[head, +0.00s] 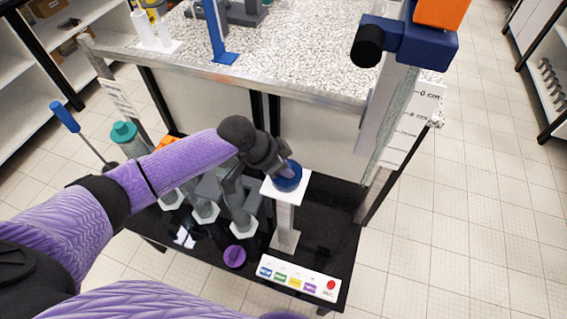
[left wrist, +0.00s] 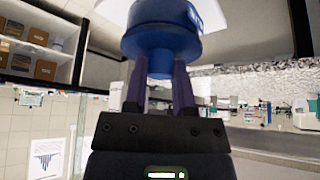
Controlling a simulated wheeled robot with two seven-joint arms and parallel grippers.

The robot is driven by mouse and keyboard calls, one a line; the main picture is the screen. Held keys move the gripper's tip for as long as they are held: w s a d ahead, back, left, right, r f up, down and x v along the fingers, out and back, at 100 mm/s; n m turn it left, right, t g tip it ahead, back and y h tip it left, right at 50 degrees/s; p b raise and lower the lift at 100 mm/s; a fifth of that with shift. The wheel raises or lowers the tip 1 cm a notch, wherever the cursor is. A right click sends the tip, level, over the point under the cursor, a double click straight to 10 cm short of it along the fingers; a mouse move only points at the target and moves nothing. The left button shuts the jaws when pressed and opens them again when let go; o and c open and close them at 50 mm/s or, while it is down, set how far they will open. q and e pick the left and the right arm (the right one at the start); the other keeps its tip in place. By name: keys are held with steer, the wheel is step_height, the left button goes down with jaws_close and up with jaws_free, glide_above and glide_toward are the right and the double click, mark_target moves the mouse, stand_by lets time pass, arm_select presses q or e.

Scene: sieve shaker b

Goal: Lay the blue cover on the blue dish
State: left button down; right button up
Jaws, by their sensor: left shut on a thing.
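My left gripper (head: 288,168) reaches in from the left to a small white platform (head: 273,189) on a stand. It is shut on the knob of the blue cover (left wrist: 160,43), and its fingers (left wrist: 160,88) show on either side of that knob. The blue dish (left wrist: 163,12) shows just beyond the cover, with a white label on its side. Cover and dish look in line and very close; I cannot tell whether they are fully seated. In the head view they merge into one blue shape (head: 288,182) on the platform. My right gripper is out of view.
A purple round piece (head: 235,257) lies on the black shelf (head: 330,215). A white panel with coloured labels and a red button (head: 331,285) is at its front edge. Grey stands (head: 206,212) are left of the platform. A post with a scale (head: 400,130) rises at right.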

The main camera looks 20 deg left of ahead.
arm_select(q)
steer(key=shift+f, duration=0.3)
steer(key=shift+c, duration=1.8)
jaws_free()
steer(key=p+v, duration=0.3)
steer(key=v, duration=0.7)
steer(key=s+d+f, duration=0.3)
steer(key=s+d, duration=0.4)
steer(key=s, duration=0.1)
steer(key=s+a+f+n+y, duration=0.1)
steer(key=s+a+n+y, duration=0.15)
steer(key=s+n, duration=0.2)
steer(key=s+a+n+y, duration=0.1)
steer(key=s+a+n, duration=0.2)
steer(key=s, duration=0.2)
step_height(320, 180, down, 23)
steer(key=s+a+g+b, duration=0.1)
steer(key=s+g+b, duration=0.15)
steer(key=b, duration=0.35)
steer(key=s+a+f+b, duration=0.1)
steer(key=s+f+b, duration=0.1)
steer(key=s+f, duration=0.5)
steer(key=s+a+f+y+b, duration=0.1)
steer(key=s+a+f+b, duration=0.1)
steer(key=s+f, duration=0.5)
step_height(320, 180, down, 3)
steer(key=shift+s+f+m+g+b, duration=0.25)
steer(key=shift+m+g+b, duration=0.15)
steer(key=shift+b, duration=0.35)
